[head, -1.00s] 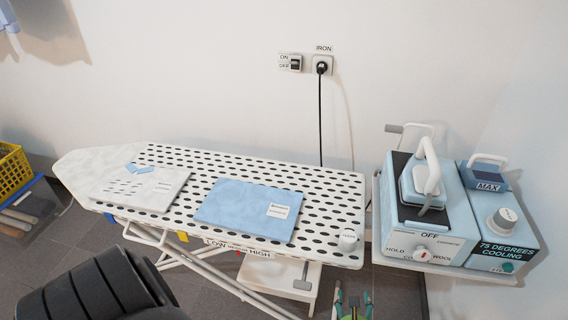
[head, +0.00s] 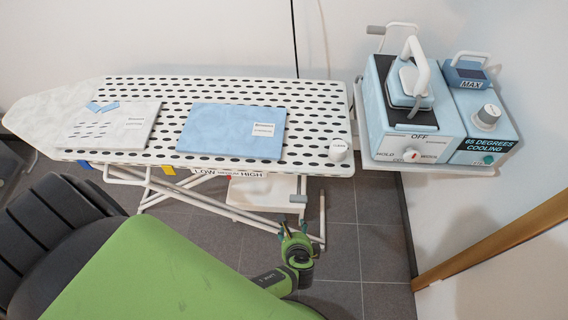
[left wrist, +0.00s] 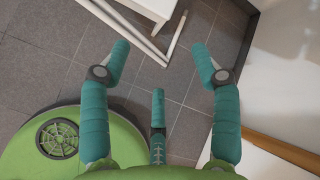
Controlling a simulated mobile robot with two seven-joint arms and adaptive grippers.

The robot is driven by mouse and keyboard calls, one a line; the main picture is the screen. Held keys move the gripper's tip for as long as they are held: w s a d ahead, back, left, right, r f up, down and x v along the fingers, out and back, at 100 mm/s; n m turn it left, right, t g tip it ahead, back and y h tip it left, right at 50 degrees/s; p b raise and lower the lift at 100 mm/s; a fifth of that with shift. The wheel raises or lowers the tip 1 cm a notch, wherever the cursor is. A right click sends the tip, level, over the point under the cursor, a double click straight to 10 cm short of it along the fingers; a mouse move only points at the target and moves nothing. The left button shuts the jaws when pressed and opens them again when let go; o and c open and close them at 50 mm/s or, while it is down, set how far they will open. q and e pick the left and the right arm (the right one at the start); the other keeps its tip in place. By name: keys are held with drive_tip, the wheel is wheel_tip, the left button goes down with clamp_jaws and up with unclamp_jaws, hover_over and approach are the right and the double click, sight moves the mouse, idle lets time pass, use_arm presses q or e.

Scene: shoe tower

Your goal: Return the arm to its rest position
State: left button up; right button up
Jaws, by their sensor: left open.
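My left gripper (head: 292,238) shows in the head view in front of the ironing board, low over the tiled floor and right of my green base. It is empty. My right gripper is in neither view.
The ironing board (head: 328,120) holds a folded white garment (head: 125,130) and a folded blue cloth (head: 232,130). An iron (head: 408,85) rests on its blue station on the right, beside a box reading "65 DEGREES COOLING" (head: 485,145). A wooden edge (head: 500,245) runs at lower right.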

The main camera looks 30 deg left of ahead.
use_arm(q)
drive_tip(key=shift+s+a+f, duration=0.4)
idle(0.3)
drive_tip(key=s+a+f+n+g+h, duration=0.1)
drive_tip(key=s+a+f+n+g, duration=0.1)
drive_tip(key=s+f+n, duration=0.3)
drive_tip(key=s+a+f+n+g+h, duration=0.2)
drive_tip(key=s+f+n, duration=0.3)
drive_tip(key=s, duration=0.9)
drive_tip(key=s+a+f+n+g+h, duration=0.1)
drive_tip(key=s+f+n, duration=0.3)
drive_tip(key=s, duration=0.6)
drive_tip(key=a+n+g, duration=0.1)
drive_tip(key=n, duration=0.1)
drive_tip(key=shift+s+f+n+h, duration=0.15)
drive_tip(key=shift+f+n+h, duration=0.15)
drive_tip(key=shift+f+n, duration=0.1)
